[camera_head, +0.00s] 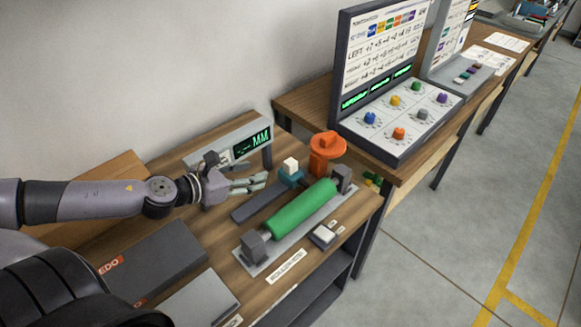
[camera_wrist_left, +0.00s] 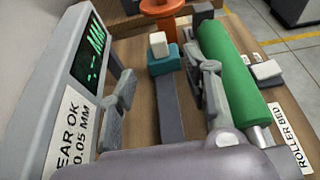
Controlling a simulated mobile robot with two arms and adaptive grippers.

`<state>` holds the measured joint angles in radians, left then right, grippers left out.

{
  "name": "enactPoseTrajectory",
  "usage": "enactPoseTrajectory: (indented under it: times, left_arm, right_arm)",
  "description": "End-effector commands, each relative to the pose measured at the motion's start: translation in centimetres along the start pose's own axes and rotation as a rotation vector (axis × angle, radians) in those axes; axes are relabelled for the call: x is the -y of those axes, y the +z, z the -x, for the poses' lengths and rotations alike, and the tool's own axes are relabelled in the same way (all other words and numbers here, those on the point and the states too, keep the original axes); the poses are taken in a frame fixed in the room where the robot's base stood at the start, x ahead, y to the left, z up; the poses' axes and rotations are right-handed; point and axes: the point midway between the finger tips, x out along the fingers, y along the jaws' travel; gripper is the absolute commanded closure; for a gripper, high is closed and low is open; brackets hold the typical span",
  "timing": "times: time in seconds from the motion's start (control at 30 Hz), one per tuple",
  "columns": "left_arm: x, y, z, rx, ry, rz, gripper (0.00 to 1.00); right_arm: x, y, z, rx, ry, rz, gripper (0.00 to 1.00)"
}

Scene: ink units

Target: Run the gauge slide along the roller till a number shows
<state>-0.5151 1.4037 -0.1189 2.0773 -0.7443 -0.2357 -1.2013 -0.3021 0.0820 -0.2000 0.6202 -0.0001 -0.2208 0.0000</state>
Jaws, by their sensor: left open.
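The gauge slide (camera_head: 290,177) is a teal block with a white cube on top, at the far end of a dark rail (camera_head: 256,205). The green roller (camera_head: 303,207) lies along the rail's right side on a grey bed. The gauge display (camera_head: 252,140) shows dashes and "MM", no number. My left gripper (camera_head: 262,183) is open and empty, left of the slide and above the rail. In the left wrist view its fingers (camera_wrist_left: 168,92) are spread on either side of the rail, with the slide (camera_wrist_left: 164,63) ahead of them. My right gripper is not in view.
An orange knob-topped post (camera_head: 327,150) stands just behind the slide. A dark case (camera_head: 150,258) lies at the front left. A panel with coloured knobs (camera_head: 400,115) stands on the neighbouring table.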

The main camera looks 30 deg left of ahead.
Motion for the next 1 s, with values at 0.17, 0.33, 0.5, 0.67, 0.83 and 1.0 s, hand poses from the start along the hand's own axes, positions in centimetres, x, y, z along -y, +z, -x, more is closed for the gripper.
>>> enactPoseTrajectory:
  times: [0.17, 0.33, 0.5, 0.67, 0.83, 1.0]
  left_arm:
    - [-0.4, 0.0, -1.2, 0.001, 0.01, -0.001, 0.55]
    - [-0.6, 0.0, -1.9, 0.001, 0.015, 0.002, 0.55]
    - [-0.5, 0.0, -2.9, 0.001, 0.012, 0.003, 0.55]
    - [-0.2, 0.2, -3.9, 0.002, 0.005, 0.0, 0.55]
    - [-0.4, 0.3, -5.4, 0.002, 0.01, 0.004, 0.55]
    - [-0.3, 0.4, -7.7, 0.002, 0.007, 0.003, 0.55]
  right_arm:
    - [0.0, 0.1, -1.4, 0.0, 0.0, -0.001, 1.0]
    - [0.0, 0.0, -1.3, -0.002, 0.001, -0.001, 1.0]
    - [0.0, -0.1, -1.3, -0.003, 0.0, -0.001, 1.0]
    - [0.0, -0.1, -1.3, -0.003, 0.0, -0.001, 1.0]
    - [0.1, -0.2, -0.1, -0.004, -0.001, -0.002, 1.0]
    - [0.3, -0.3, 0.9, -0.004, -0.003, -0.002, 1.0]
